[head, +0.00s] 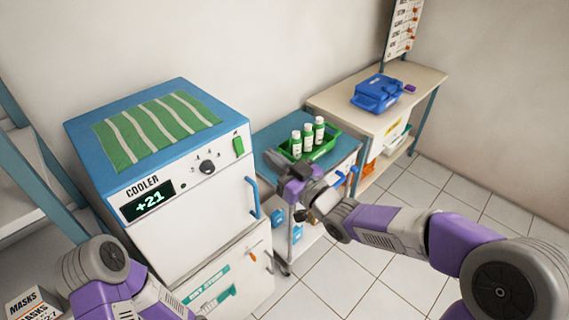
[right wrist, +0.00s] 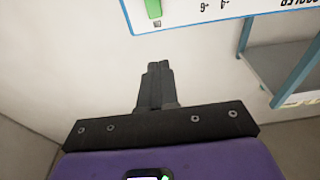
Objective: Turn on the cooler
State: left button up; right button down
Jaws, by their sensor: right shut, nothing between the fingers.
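The cooler (head: 180,228) is a white cabinet with a blue top, standing left of centre in the head view. Its display (head: 148,201) reads +21. Right of the display are a dark knob (head: 207,166) and a green switch (head: 239,146) near the panel's right edge. In the right wrist view the panel appears upside down, with the green switch (right wrist: 153,9) at the top edge. My right gripper (head: 271,157) is shut and empty, in front of the cooler and right of the switch, apart from it. Its closed fingers (right wrist: 159,66) also show in the wrist view. My left gripper is out of view.
The blue door handle (head: 253,197) sticks out. A masks box (head: 27,305) is at lower left.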

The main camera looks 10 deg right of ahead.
jog(key=shift+s+d+r, duration=0.2)
jog(key=shift+s+d, duration=0.25)
jog(key=shift+s, duration=0.25)
jog(key=shift+s+d+r, duration=0.15)
jog(key=shift+s+d, duration=0.3)
jog(key=shift+s, duration=0.25)
notch_tip(320, 180, down, 28)
jog(key=d+m+g+h, duration=0.2)
jog(key=m+g+h, duration=0.4)
jog(key=s+a+f+m+g+h, duration=0.1)
jog(key=s+f+m+g, duration=0.2)
jog(key=s+f+g, duration=0.6)
jog(key=s+f, duration=1.2)
jog(key=shift+s+a+f+m+g, duration=0.15)
jog(key=shift+a+f+m+g, duration=0.05)
jog(key=shift+f+m+g, duration=0.1)
